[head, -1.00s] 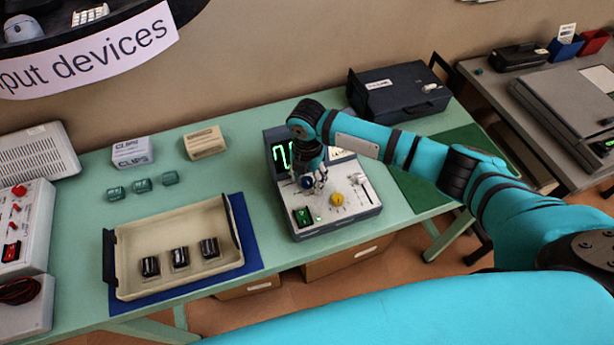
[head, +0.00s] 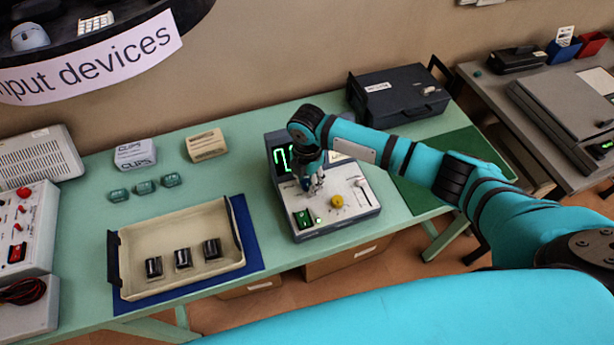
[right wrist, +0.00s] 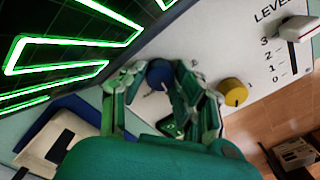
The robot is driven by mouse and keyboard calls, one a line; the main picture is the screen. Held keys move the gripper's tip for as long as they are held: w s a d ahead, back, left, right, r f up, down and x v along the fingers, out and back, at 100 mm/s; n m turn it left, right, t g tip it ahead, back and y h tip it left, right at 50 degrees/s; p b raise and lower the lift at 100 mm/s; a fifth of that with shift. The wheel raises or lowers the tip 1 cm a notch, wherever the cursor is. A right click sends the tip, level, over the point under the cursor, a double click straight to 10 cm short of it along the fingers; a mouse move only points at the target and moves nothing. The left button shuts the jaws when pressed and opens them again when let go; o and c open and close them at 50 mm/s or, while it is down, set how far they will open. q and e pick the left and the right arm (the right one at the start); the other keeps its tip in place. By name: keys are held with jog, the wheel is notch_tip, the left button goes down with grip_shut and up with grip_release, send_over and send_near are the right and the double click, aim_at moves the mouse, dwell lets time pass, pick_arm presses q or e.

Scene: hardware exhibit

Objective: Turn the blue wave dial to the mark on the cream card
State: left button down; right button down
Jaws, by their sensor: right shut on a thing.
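The blue wave dial (right wrist: 160,74) shows in the right wrist view on the pale panel of the grey instrument (head: 355,208). My right gripper (right wrist: 158,85) is shut on the dial, with a green finger on each side of it. In the head view my right gripper (head: 314,184) points down at the panel and mostly hides the dial. The dial's pointer cannot be made out. A cream surface (head: 338,157) shows behind my arm at the instrument's back; whether it is the card cannot be told, and no mark is readable. My left gripper is not in view.
A yellow dial (right wrist: 233,91) sits close to the gripper, with a level slider (right wrist: 297,29) beyond it. A lit green screen (head: 282,158) stands behind. A cream tray (head: 136,280) with several dark pieces lies to the left. The bench between tray and instrument is clear.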

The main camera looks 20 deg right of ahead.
jog(key=m+p, duration=0.3)
jog(key=m, duration=0.1)
jog(key=shift+r, duration=0.15)
jog(key=shift+m+p, duration=0.75)
jog(key=shift+m, duration=0.65)
jog(key=c, duration=1)
grip_release()
